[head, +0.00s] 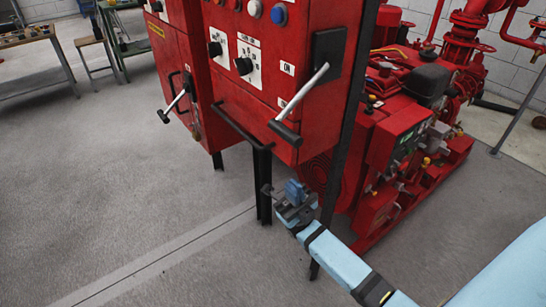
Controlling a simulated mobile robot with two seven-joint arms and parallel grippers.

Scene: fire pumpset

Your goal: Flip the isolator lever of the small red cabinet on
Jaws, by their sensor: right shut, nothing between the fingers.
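Two red cabinets stand side by side: a nearer one (268,60) and one behind it to the left (170,55). I cannot tell for sure which is the small one. The nearer cabinet's isolator lever (305,92) has a grey shaft and dark handle, slanting down-left from a black plate on the right side. An "ON" label (288,68) sits beside it, with another label lower down. The left cabinet's lever (176,102) also slants down-left. My right gripper (281,204) is shut and empty, below the nearer lever and apart from it. My left gripper is out of view.
Black legs and a dark rail (238,126) stand close to my right gripper. A red pump engine (405,130) fills the right side behind the nearer cabinet. A workbench (30,40) and stool stand at the back left. The grey floor at left is clear.

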